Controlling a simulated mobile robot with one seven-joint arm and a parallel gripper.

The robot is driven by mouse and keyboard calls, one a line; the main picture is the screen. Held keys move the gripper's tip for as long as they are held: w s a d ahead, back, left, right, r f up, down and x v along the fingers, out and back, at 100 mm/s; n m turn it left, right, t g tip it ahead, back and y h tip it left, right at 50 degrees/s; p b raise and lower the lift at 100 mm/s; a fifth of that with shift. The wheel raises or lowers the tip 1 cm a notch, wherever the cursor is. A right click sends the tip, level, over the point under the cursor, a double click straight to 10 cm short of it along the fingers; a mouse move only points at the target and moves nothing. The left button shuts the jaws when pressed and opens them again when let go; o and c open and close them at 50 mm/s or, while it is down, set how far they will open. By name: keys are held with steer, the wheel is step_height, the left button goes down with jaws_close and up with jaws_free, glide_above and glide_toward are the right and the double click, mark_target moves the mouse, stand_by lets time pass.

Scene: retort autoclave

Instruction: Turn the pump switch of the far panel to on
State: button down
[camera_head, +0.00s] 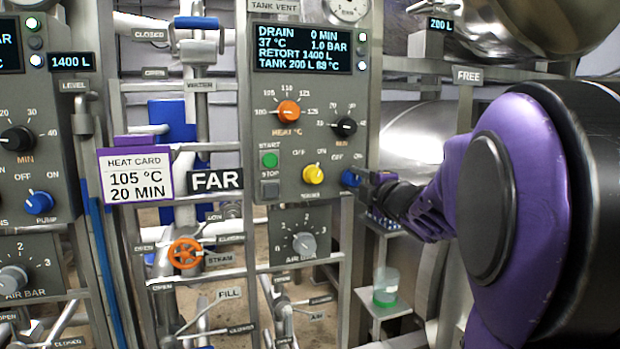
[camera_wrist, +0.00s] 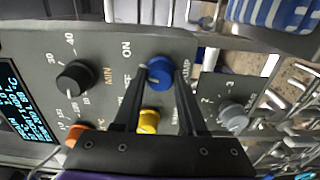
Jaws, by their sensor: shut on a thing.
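The far panel (camera_head: 296,215) is a grey box marked by a FAR sign (camera_head: 215,180). Its pump switch is a blue knob (camera_head: 350,178) at the lower right, mostly hidden by my gripper (camera_head: 368,178) in the head view. In the wrist view the blue knob (camera_wrist: 160,70) sits between the two dark fingertips of my gripper (camera_wrist: 161,82), which are shut on it. OFF and ON labels stand beside the knob, the OFF partly covered by a finger. I cannot tell clearly which label the pointer faces.
On the same panel are a yellow knob (camera_head: 313,174), an orange heat knob (camera_head: 289,110), a black minute knob (camera_head: 344,127) and a green start button (camera_head: 270,160). The display (camera_head: 302,50) reads DRAIN 0 MIN. The air knob (camera_head: 304,243) is below. A second panel (camera_head: 30,120) stands left.

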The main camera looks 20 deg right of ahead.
steer(key=shift+m+p, duration=0.35)
steer(key=shift+m, duration=0.95)
steer(key=shift+c, duration=2.3)
jaws_free()
steer(key=shift+s, duration=0.1)
